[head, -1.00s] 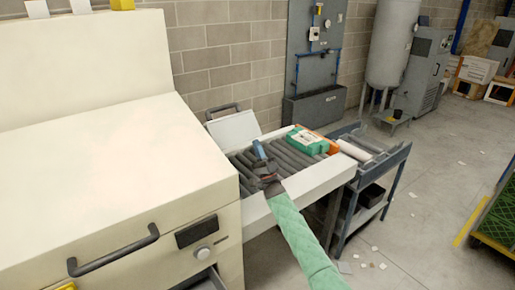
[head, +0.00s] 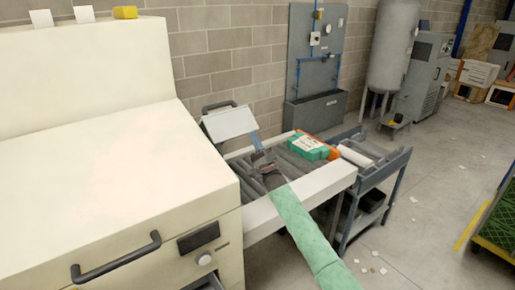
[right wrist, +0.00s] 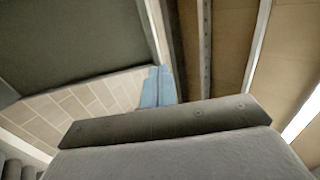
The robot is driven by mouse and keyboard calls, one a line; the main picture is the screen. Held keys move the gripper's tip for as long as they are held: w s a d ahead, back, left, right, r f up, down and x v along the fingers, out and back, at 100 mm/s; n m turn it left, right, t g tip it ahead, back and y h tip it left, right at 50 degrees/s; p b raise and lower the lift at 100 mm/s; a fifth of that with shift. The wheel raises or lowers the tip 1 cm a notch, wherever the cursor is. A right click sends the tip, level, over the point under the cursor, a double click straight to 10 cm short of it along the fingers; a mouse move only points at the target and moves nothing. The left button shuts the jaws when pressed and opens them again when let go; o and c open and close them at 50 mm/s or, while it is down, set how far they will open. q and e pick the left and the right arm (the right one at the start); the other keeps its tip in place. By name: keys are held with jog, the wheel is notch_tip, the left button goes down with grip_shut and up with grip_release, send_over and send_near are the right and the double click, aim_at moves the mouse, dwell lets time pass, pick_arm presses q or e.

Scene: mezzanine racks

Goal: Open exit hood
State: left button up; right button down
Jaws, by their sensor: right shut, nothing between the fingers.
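The exit hood (head: 230,123) is a pale flap with a dark handle (head: 219,107) on its far edge, at the machine's outfeed end. It stands tilted up above the rollers. My right gripper (head: 256,140) is shut and empty, its bluish fingertips pointing up beside the hood's lower right edge. Contact with the hood cannot be told. In the right wrist view the shut fingertips (right wrist: 158,88) show beside a large dark panel, probably the hood's underside (right wrist: 75,40). My left gripper is not in view.
The cream machine (head: 110,150) fills the left. Under my right arm runs a roller conveyor (head: 318,185) with a green and white pack (head: 308,147) and an orange item on it. A grey cart (head: 372,172) stands at its end. A block wall is behind; the floor at right is mostly clear.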

aim_at(241, 109)
jog(key=x, duration=0.3)
jog(key=b+x, duration=0.1)
jog(key=x, duration=0.2)
jog(key=r+b+x, duration=0.1)
jog(key=x, duration=0.2)
jog(key=shift+s+d, duration=0.25)
jog(key=shift+s, duration=0.1)
jog(key=w+r, duration=0.1)
jog(key=w+a+r, duration=0.1)
jog(key=r, duration=0.1)
jog(key=shift+a+g+h, duration=0.2)
jog(key=shift+g+h, duration=0.1)
jog(key=shift+g, duration=0.1)
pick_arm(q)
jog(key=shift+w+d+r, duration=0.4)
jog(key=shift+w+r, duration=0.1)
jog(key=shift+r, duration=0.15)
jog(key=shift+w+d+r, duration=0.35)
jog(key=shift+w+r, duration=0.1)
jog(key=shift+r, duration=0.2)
pick_arm(e)
jog(key=shift+w+a+r, duration=0.35)
jog(key=shift+w+a, duration=0.05)
jog(key=shift+w, duration=0.05)
